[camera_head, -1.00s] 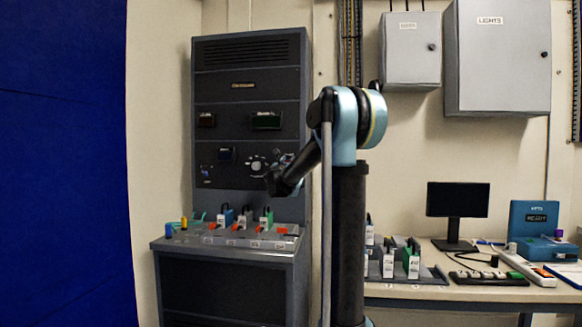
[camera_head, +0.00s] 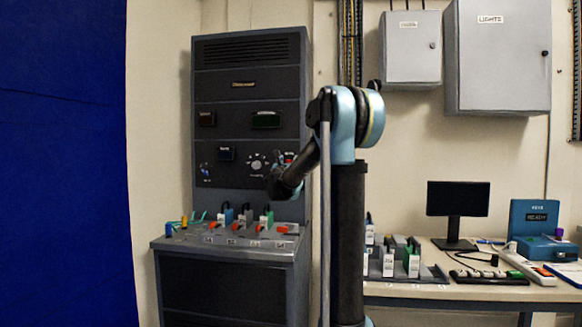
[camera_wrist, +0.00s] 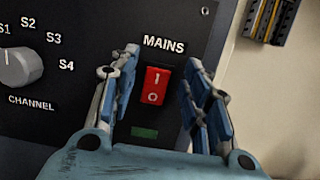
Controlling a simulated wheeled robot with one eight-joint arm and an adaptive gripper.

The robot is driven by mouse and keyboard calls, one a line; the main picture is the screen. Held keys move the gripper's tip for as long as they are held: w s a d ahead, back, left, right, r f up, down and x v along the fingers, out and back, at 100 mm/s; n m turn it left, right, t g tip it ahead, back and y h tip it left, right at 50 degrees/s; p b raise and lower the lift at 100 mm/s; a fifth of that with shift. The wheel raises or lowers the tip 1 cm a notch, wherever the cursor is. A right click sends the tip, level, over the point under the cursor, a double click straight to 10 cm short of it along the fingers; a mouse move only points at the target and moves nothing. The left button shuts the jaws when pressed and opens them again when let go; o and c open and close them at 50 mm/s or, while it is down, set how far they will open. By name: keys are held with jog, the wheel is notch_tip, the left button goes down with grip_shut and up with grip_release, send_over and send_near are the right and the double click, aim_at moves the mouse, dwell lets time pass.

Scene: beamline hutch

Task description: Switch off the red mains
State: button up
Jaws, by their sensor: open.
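The red mains switch (camera_wrist: 155,85) is a rocker marked I at the top and O at the bottom, under a MAINS label on the dark panel in the wrist view. My gripper (camera_wrist: 158,85) is open, with one blue-padded finger on each side of the switch and visible space between. I cannot tell how far the fingertips are from the panel. In the head view a small part of the red switch (camera_head: 289,155) shows beside my arm on the rack. Which side of the rocker is pressed is hard to tell.
A grey channel knob (camera_wrist: 20,68) marked S1 to S4 is left of the switch. A dark green indicator (camera_wrist: 145,132) is below it. The rack's lower ledge (camera_head: 175,246) carries colored plugs. A desk (camera_head: 455,293) with a monitor (camera_head: 458,199) stands at right.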

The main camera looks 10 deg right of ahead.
jog(key=v, duration=1.2)
jog(key=s+d+f+m+g+h, duration=0.4)
jog(key=s+d+f+m+g, duration=0.5)
jog(key=s+d+f+m, duration=0.55)
jog(key=s+d+f+m+g+y, duration=0.25)
jog(key=s+f+m+g, duration=0.25)
jog(key=s+f+m, duration=0.75)
jog(key=s+a+f+m+g+y, duration=0.2)
jog(key=s+a+f+y, duration=0.2)
jog(key=s, duration=0.5)
jog(key=s+a+f+m+g+y, duration=0.1)
jog(key=s+a+f+m+y, duration=0.2)
jog(key=s+a+f, duration=0.4)
jog(key=shift+s+a+f+g+y, duration=0.4)
jog(key=shift+s+f, duration=0.3)
jog(key=shift+s, duration=0.25)
